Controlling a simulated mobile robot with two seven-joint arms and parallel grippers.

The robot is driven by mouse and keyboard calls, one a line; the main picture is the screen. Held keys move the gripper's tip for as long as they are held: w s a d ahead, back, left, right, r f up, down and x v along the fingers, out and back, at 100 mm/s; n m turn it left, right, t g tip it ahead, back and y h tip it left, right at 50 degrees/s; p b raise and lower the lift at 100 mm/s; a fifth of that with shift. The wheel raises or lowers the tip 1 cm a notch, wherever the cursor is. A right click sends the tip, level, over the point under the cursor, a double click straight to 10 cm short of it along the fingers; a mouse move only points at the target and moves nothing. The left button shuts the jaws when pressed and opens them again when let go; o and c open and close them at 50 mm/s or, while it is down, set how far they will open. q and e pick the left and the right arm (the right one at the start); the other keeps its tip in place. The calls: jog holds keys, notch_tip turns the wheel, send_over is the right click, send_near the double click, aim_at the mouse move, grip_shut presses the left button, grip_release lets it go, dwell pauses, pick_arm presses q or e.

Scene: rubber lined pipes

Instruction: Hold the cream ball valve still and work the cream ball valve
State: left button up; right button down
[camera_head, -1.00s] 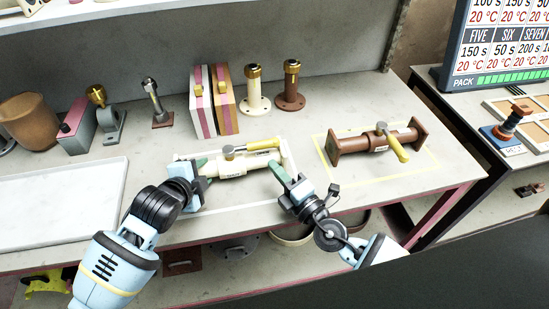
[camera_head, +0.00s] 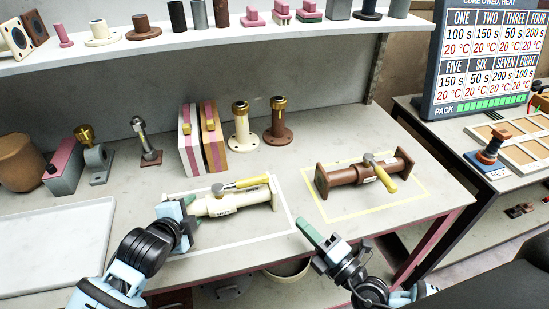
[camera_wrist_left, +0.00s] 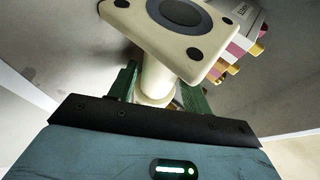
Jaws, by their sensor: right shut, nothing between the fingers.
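The cream ball valve (camera_head: 235,201) lies on the bench inside a white outline. Its yellow handle (camera_head: 252,181) points right, roughly along the pipe. My left gripper (camera_head: 190,205) is at the valve's left end and hides part of it.
A brown ball valve (camera_head: 350,172) with a yellow handle lies in a yellow outline at right. Upright cream (camera_head: 241,128) and brown (camera_head: 278,122) flanged pipes and striped blocks (camera_head: 202,140) stand behind. A white tray (camera_head: 50,250) lies at left. A shelf (camera_head: 170,40) runs above the back.

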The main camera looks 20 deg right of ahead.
pick_arm(q)
jog(key=shift+o, duration=1.3)
jog(key=shift+s, duration=0.15)
jog(key=v, duration=1.2)
